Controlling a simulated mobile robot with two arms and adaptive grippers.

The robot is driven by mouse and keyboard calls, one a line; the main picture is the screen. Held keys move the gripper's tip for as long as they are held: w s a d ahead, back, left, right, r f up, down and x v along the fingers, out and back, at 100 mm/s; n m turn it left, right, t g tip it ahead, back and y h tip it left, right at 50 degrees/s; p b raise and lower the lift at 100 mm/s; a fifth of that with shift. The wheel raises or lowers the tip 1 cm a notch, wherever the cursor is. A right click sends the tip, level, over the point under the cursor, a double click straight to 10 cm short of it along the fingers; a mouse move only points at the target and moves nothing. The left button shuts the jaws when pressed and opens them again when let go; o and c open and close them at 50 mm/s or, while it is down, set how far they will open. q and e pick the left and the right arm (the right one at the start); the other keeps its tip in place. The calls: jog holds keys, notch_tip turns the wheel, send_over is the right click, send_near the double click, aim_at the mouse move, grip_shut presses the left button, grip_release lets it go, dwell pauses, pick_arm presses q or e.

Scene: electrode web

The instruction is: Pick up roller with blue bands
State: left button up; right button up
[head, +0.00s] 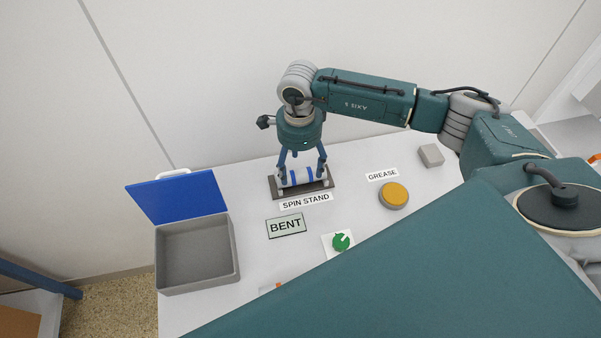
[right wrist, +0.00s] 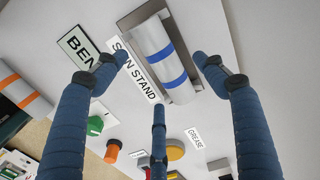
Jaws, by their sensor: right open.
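The roller with blue bands, white with two blue bands, lies on the dark spin stand (head: 273,193) behind the SPIN STAND label. The roller (head: 299,176) also shows in the right wrist view (right wrist: 155,45). My right gripper (head: 302,172) is open, pointing down over the stand. In the head view its fingers straddle the roller; in the right wrist view fingers stand at either side of it with a third finger below. I cannot tell whether any finger touches it. My left gripper is not in view.
A grey box (head: 233,262) with a raised blue lid (head: 178,197) stands left. Near the stand are a BENT plate (head: 286,226), a green knob (head: 341,242), a yellow-topped GREASE tin (head: 393,195) and a grey block (head: 431,155). An orange-banded roller (right wrist: 22,92) shows in the wrist view.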

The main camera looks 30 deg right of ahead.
aim_at(301, 175)
jog(key=f, duration=0.1)
jog(key=f+p, duration=0.1)
jog(key=f, duration=0.1)
jog(key=shift+s+d+f+p, duration=0.2)
jog(key=shift+d+f+p, duration=0.1)
jog(key=shift+p, duration=0.1)
jog(key=shift+f, duration=0.45)
jog(key=c, duration=1.3)
jog(key=shift+w, duration=0.1)
jog(key=shift+c, duration=1.2)
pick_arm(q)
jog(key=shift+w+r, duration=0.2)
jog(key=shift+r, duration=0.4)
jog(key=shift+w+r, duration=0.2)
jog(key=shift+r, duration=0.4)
pick_arm(e)
jog(key=shift+r, duration=0.15)
